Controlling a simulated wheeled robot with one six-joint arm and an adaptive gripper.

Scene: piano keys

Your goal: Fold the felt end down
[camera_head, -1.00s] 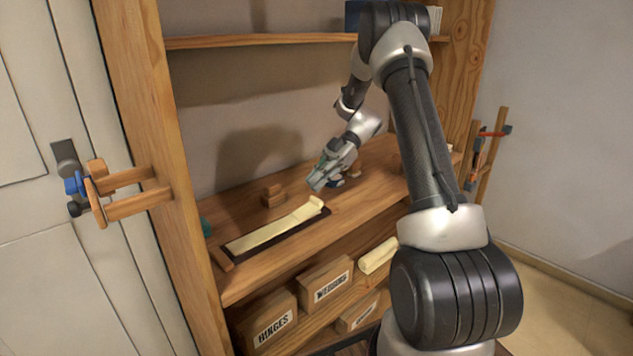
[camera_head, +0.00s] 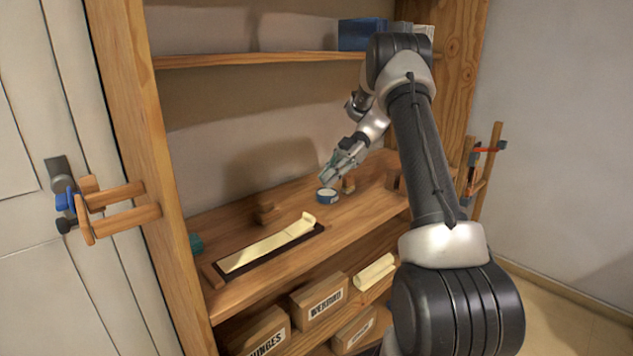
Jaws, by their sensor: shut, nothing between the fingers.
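A long cream felt strip (camera_head: 265,248) lies on a dark flat base (camera_head: 296,244) on the middle shelf. Its right end (camera_head: 307,219) sticks up and curls; the rest lies flat. My gripper (camera_head: 326,178) is shut and empty. It is above the shelf, to the right of and behind the raised felt end, apart from it. A small round blue tin (camera_head: 327,195) with a pale top stands just below my fingertips in the picture; I cannot tell whether they touch.
Labelled boxes (camera_head: 318,300) and a cream roll (camera_head: 375,272) are on the lower shelf. The upper shelf (camera_head: 255,60) hangs above.

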